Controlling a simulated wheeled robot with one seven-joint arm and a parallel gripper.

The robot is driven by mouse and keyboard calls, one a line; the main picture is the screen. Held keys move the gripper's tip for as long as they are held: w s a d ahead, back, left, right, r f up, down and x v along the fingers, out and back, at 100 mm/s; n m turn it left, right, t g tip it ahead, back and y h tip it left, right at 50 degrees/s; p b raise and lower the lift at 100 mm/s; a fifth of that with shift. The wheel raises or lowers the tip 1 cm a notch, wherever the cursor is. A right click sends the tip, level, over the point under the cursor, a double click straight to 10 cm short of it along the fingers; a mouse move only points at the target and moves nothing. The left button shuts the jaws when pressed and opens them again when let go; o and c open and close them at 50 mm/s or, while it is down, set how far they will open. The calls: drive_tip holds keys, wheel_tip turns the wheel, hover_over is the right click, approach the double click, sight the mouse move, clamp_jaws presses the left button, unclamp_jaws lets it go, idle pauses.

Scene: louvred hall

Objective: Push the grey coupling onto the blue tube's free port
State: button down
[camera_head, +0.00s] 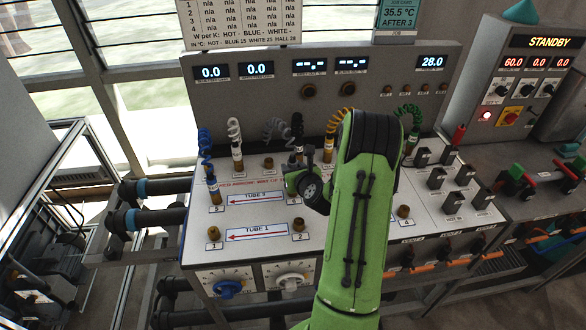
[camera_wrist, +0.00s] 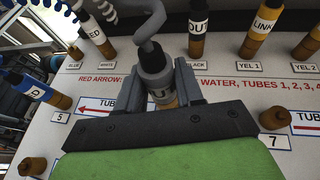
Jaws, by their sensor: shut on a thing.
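My gripper (camera_wrist: 160,93) is shut on a dark grey coupling (camera_wrist: 155,66) with a partly hidden pale label. A grey hose (camera_wrist: 148,28) rises from its top, and brass shows between the jaws below it. I cannot tell whether it is seated on a port. In the head view my gripper (camera_head: 300,182) is over the panel, right of the TUBE 3 label (camera_head: 252,196), with the coupling mostly hidden. The blue coupling (camera_wrist: 36,91) stands on port 5 at the left; it also shows in the head view (camera_head: 213,187). The port under my gripper is hidden.
Bare brass ports stand at BLUE (camera_wrist: 75,52), lower left (camera_wrist: 32,167) and by label 7 (camera_wrist: 272,145). Coiled hoses hang behind. Panel ports 1 (camera_head: 213,234) and 2 (camera_head: 298,225) are bare.

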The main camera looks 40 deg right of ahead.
drive_tip(key=shift+f, duration=0.3)
drive_tip(key=shift+f+b, duration=1.15)
drive_tip(key=shift+f, duration=0.25)
drive_tip(key=c, duration=0.6)
unclamp_jaws()
drive_tip(key=shift+c, duration=0.2)
drive_tip(key=shift+r, duration=0.15)
drive_tip(key=s+a+r+p, duration=0.1)
drive_tip(key=s+r+p, duration=0.1)
drive_tip(key=r, duration=0.3)
drive_tip(key=shift+p+v, duration=0.4)
drive_tip(key=shift+v, duration=0.55)
